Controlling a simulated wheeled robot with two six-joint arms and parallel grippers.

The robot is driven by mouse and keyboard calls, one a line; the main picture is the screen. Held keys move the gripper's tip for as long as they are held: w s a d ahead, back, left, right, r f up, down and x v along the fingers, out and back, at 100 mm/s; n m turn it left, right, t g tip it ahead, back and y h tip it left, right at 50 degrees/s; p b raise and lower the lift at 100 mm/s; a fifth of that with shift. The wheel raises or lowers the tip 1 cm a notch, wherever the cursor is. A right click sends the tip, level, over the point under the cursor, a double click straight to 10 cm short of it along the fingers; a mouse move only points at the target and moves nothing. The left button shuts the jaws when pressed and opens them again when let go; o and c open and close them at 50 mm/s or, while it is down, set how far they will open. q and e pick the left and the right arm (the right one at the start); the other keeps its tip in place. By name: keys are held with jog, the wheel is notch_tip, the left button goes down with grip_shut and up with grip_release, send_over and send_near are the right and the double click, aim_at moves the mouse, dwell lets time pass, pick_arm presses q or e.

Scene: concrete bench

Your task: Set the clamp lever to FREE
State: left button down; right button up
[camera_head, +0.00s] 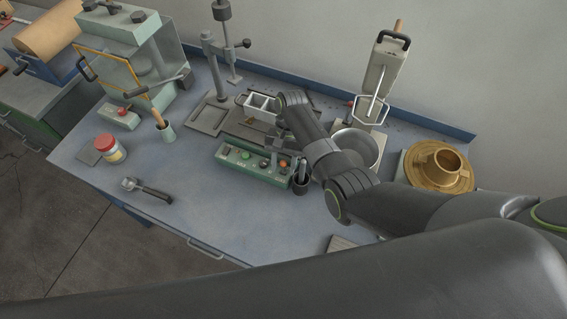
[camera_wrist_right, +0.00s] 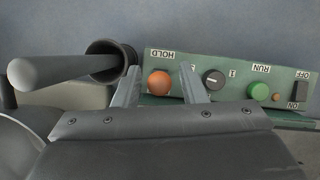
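A green control box (camera_head: 250,164) stands on the bench. It carries an orange knob (camera_head: 283,163), which I take for the clamp lever's end; the word HOLD reads beside it in the right wrist view. No FREE label is readable; the area past the knob is partly hidden by a finger. My right gripper (camera_wrist_right: 162,76) is open, its two fingers on either side of the orange knob (camera_wrist_right: 159,83) in the wrist view. I cannot tell whether they touch it. In the head view my right arm partly covers the gripper. My left gripper is not in view.
The box also has a black rotary switch (camera_wrist_right: 213,79), a green RUN button (camera_wrist_right: 259,91) and an OFF/ON switch (camera_wrist_right: 299,92). A dark cup (camera_head: 301,184) with a rod stands close beside it. A metal bowl (camera_head: 356,147) is to the right.

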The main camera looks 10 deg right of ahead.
jog(key=shift+s+f, duration=0.1)
jog(key=shift+c, duration=0.6)
grip_shut()
jog(key=b, duration=0.1)
jog(key=g+y+b, duration=0.1)
jog(key=shift+w+d+f+g+b, duration=0.25)
jog(key=shift+w+f+g+b, duration=0.05)
jog(key=shift+w+b, duration=0.1)
jog(key=shift+r+g, duration=0.1)
jog(key=shift+g, duration=0.2)
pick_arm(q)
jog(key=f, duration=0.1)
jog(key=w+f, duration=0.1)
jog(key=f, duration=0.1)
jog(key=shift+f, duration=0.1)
pick_arm(e)
jog(key=shift+r, duration=0.1)
jog(key=shift+o, duration=0.6)
grip_release()
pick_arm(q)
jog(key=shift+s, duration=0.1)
pick_arm(e)
jog(key=shift+w+r, duration=0.1)
jog(key=shift+w, duration=0.05)
